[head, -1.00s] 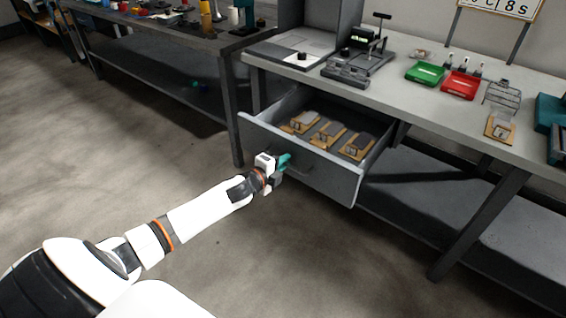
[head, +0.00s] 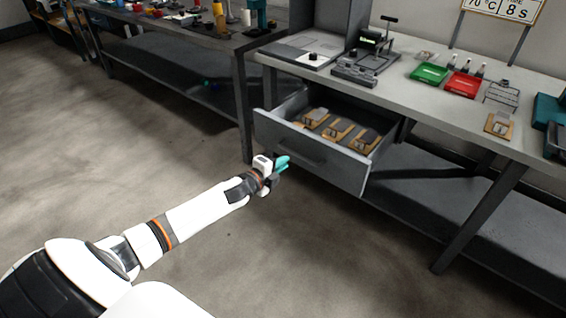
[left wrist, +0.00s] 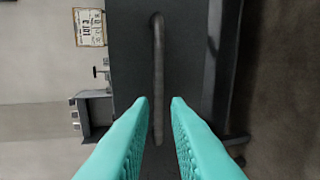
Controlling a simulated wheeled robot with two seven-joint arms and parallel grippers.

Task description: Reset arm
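My left arm reaches in from the left in the head view. Its gripper (head: 281,164), with teal fingers, is in front of the open drawer (head: 335,166) and apart from it. In the left wrist view the two teal fingers (left wrist: 160,100) are spread with a narrow gap, and nothing is between them. The dark drawer handle (left wrist: 158,70) shows beyond the fingertips; it also shows on the drawer front in the head view (head: 300,152). My right gripper is not in view.
The drawer holds several grey pieces on tan boards (head: 340,127). The workbench (head: 410,92) above carries a green tray (head: 429,73), a red tray (head: 463,85) and a press-like device (head: 375,50). Another bench (head: 175,35) stands at the back left. The floor around my arm is clear.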

